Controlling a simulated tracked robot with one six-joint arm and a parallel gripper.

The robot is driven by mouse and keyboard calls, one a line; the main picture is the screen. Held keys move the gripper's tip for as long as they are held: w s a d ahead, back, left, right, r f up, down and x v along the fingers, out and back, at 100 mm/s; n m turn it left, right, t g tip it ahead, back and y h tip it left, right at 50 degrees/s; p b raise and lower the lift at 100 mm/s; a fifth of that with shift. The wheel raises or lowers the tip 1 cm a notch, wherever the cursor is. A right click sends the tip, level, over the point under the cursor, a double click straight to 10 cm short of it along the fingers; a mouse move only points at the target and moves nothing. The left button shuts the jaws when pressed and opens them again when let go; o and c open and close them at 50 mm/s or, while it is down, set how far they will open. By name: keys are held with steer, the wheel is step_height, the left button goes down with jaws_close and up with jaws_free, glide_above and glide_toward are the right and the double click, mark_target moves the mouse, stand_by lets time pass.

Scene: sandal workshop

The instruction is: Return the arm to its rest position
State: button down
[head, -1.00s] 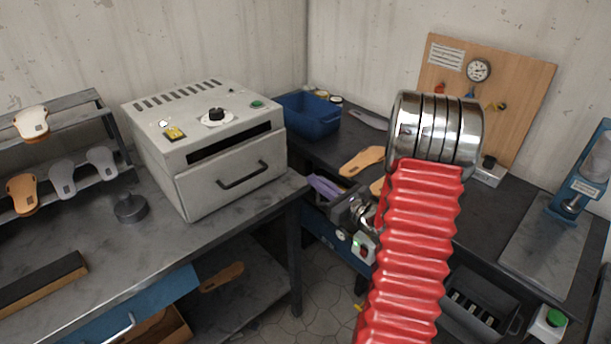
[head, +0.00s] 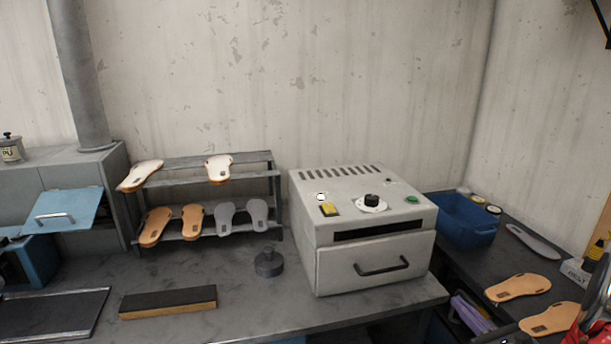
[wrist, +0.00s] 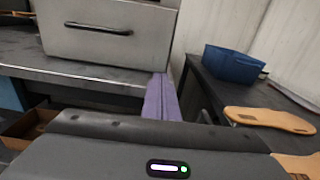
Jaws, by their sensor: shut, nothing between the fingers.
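My gripper (wrist: 160,78) shows in the wrist view as two long purple fingers lying side by side, shut, with nothing between them. They point away over the gap by the corner of the workbench. In the head view the purple fingers of my gripper (head: 460,302) show low on the right, just right of the workbench corner. Most of my arm is cut off by the right and lower edges; a little red shows at the lower right corner.
A grey oven (head: 362,232) stands on the workbench (head: 250,315), left of my gripper. A sole rack (head: 208,180) stands left of it. On the dark bench (head: 500,262) at right are a blue bin (head: 462,222) and tan soles (head: 517,288). An open box (wrist: 28,125) sits below at left.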

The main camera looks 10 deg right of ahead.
steer(key=s+a+f+n+g+y, duration=0.1)
steer(key=s+a+n+g+y, duration=0.2)
steer(key=s+a+n+g, duration=0.55)
steer(key=s+a+f+n+g+y, duration=0.25)
steer(key=s+a+n+g, duration=0.3)
steer(key=a+n, duration=0.6)
steer(key=s+a+r+n+t+h, duration=0.1)
steer(key=s+a+r+n+h, duration=0.2)
steer(key=r+n, duration=0.4)
steer(key=s+a+r+n+t+h, duration=0.1)
steer(key=s+a+r+n+h, duration=0.3)
steer(key=r, duration=0.5)
steer(key=a+n+h, duration=0.1)
steer(key=a+n, duration=0.1)
steer(key=n, duration=0.1)
steer(key=shift+s+a+r, duration=0.25)
steer(key=shift+a+r, duration=0.1)
